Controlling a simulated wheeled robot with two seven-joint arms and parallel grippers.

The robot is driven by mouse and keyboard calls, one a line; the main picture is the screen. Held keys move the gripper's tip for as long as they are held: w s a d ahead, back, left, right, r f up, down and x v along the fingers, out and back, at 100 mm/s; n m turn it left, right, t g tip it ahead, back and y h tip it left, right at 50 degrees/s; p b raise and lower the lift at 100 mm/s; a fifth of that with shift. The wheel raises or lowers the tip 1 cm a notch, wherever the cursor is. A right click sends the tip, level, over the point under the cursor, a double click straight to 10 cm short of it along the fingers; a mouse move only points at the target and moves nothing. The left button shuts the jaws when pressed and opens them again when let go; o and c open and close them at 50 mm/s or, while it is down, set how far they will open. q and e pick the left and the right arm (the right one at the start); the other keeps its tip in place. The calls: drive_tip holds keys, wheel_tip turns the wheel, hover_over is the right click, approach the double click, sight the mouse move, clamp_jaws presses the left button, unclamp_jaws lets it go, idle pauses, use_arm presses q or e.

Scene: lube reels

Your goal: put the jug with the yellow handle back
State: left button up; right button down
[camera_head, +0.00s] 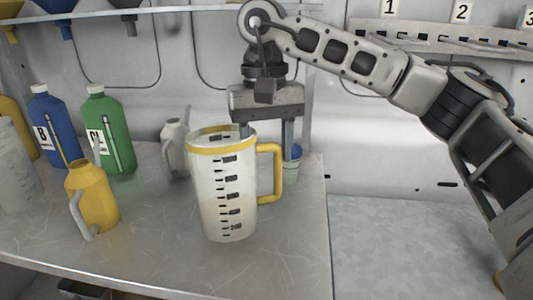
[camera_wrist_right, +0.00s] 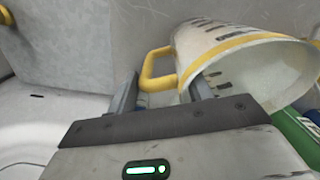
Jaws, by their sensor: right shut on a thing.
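The jug with the yellow handle (camera_head: 229,195) is a white, translucent measuring jug with a yellow rim and black scale marks. It looks upright over the front of the bench; I cannot tell whether its base touches the top. My right gripper (camera_head: 267,140) comes down from above and is shut on the jug at its handle side. In the right wrist view the fingers of my right gripper (camera_wrist_right: 163,82) lie either side of the handle's upper end, and the jug (camera_wrist_right: 248,70) shows its open mouth. Part of the handle is hidden. My left gripper is not in view.
On the bench (camera_head: 150,255) stand a yellow can (camera_head: 92,197), a green bottle (camera_head: 110,135), a blue bottle (camera_head: 55,130) and a grey can (camera_head: 175,148) behind the jug. A small white-and-blue container (camera_head: 292,165) is behind the handle. A numbered rack (camera_head: 440,38) hangs at the right.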

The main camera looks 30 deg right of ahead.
drive_tip(key=shift+f, duration=0.8)
drive_tip(key=shift+f, duration=0.15)
drive_tip(key=c, duration=0.6)
unclamp_jaws()
